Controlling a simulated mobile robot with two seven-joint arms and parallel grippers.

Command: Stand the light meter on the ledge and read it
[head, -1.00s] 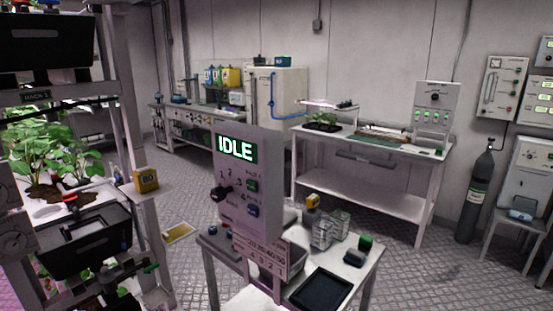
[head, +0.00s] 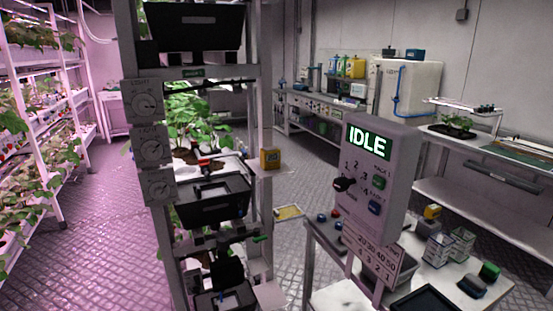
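A small yellow box (head: 270,159) with a dark marking on its front stands upright on a pale ledge (head: 262,174) at the right side of the near rack. It looks like the light meter, but its marking is too small to read for sure. A second, smaller yellow object (head: 432,212) is on the white table at the right; I cannot tell what it is. Neither of my grippers shows in the head view.
The near rack (head: 265,110) holds black trays, a green plant (head: 195,125) and dials (head: 147,102). A grey panel (head: 375,165) reading IDLE stands at the white table (head: 455,275). Planted shelves line the left. Open floor (head: 110,220) lies between those shelves and the near rack.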

